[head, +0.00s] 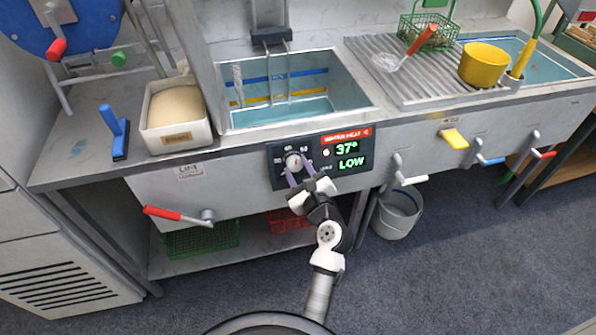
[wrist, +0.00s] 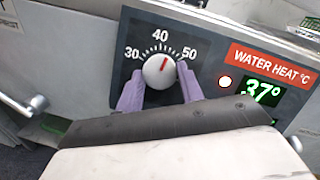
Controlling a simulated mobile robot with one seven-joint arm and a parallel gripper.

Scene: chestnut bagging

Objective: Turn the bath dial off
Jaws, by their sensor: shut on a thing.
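The bath dial (head: 293,161) is a round white knob on a dark panel (head: 279,178) on the front of the bath. In the wrist view the dial (wrist: 158,72) has a red pointer aimed up and slightly right, between 40 and 50 on the scale. The display (head: 347,149) beside it reads 37° and LOW in green, with a lit lamp at its left. My gripper (head: 300,176) is at the dial, and its purple fingers (wrist: 158,90) are on either side of the knob, shut on it. The fingers and wrist hide the panel's lower part.
The bath basin (head: 228,122) holds water behind the panel. A red-handled lever (head: 178,215) sticks out at the left, and a white-handled lever (head: 412,180) at the right. A bucket (head: 394,230) stands on the floor at right. The floor in front is clear.

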